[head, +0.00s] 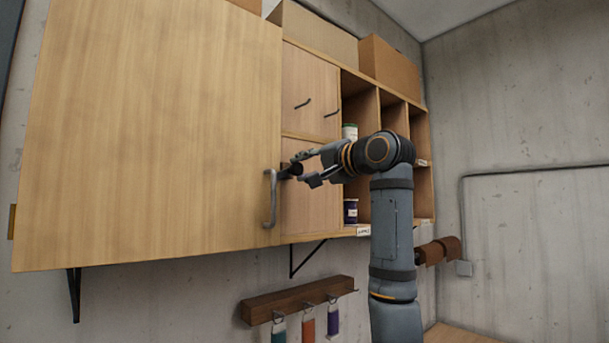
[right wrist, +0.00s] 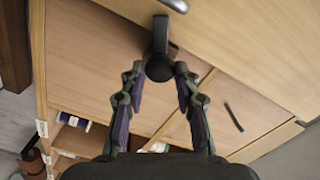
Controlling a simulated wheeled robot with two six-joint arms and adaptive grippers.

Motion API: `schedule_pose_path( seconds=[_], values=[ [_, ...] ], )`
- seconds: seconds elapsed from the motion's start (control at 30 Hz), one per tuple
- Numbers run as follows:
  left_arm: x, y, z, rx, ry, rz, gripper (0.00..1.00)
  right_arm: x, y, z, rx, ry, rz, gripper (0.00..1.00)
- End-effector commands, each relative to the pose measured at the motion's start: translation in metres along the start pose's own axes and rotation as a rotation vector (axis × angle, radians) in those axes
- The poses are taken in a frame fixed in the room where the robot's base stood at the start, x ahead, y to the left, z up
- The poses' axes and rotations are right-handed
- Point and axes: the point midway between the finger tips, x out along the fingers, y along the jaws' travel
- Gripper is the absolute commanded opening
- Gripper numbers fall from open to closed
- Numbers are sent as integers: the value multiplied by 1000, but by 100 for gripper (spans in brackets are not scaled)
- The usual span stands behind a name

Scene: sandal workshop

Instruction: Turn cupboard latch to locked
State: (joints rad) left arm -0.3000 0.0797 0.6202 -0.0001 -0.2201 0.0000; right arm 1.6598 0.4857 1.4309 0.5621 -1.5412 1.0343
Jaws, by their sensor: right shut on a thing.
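The cupboard has a large closed wooden door (head: 150,130) with a grey bar handle (head: 270,198) low on its right edge. The dark latch (head: 288,171) is at that edge, beside the handle. In the right wrist view the latch (right wrist: 159,66) shows as a black bar with a round end, lying across the door's edge. My right gripper (head: 304,170) is shut on the latch, with its fingertips on either side of the round end in the right wrist view (right wrist: 159,72). My left gripper is not in view.
Boxes (head: 390,66) stand on top. Below hangs a wooden hook rail (head: 298,299) with coloured items. The wall right of my arm is mostly bare.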

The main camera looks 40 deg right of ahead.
Motion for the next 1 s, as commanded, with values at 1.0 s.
schedule_pose_path(
  seconds=[1.0],
  values=[
    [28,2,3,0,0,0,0,0,2,0,485,0,1,0]
  ],
)
